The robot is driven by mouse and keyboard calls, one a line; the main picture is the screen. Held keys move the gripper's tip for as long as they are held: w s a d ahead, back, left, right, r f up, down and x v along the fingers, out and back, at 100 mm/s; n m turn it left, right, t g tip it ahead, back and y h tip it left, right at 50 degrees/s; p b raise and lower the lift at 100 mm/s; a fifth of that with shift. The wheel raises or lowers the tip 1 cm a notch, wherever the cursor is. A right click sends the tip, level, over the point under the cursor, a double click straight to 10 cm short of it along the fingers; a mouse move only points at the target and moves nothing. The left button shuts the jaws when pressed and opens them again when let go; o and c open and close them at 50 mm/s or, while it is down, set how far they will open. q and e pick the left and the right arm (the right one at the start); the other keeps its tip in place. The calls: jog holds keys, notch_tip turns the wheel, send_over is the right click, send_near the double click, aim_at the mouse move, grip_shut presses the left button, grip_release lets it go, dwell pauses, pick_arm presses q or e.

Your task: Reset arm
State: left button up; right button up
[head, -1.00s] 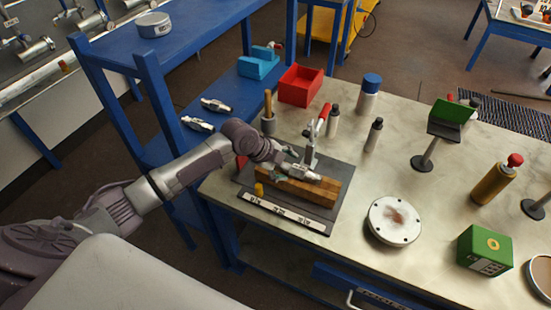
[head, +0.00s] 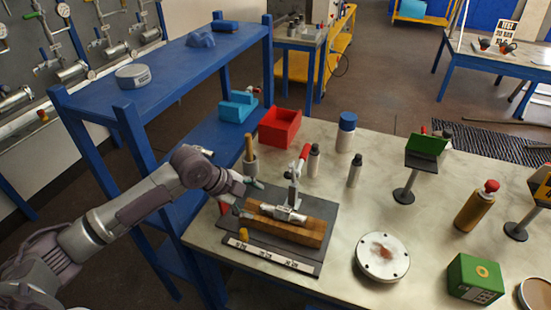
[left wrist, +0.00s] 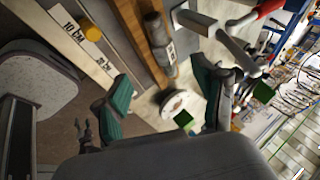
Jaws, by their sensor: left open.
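My left gripper (head: 247,194) is open and empty in the head view, over the left edge of the dark base plate (head: 312,258). Its green fingers are spread wide in the left wrist view (left wrist: 160,70). A silver fitting (head: 283,213) lies on a wooden block (head: 290,230) on the plate, just right of the fingers and apart from them. A toggle clamp (head: 296,180) with a red handle stands at the fitting. In the left wrist view the fitting (left wrist: 160,48) shows between and beyond the fingers. My right gripper is not in view.
On the bench, a wooden-handled tool in a cup (head: 250,160) and a red bin (head: 280,127) stand behind the gripper. Bottles (head: 346,133) and a round flange (head: 383,257) are further right. A blue shelf (head: 180,70) stands left, close to my arm.

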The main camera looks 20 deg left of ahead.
pick_arm(q)
jog(key=s+d+f+n, duration=0.6)
jog(key=s+d+f, duration=0.15)
jog(key=s, duration=0.45)
jog(key=s+a+n+g+y, duration=0.1)
jog(key=s+a+n+y, duration=0.1)
jog(key=s+n, duration=0.5)
jog(key=s+a+n+g+y, duration=0.1)
jog(key=s+a+n+y, duration=0.15)
jog(key=s+n, duration=0.45)
notch_tip(320, 180, down, 25)
jog(key=s+m, duration=0.2)
jog(key=s+a+f+g, duration=0.2)
jog(key=s+f, duration=1.5)
jog(key=f, duration=0.1)
jog(key=shift+s+a+m, duration=0.15)
jog(key=shift+a+m, duration=0.1)
jog(key=shift+m, duration=0.05)
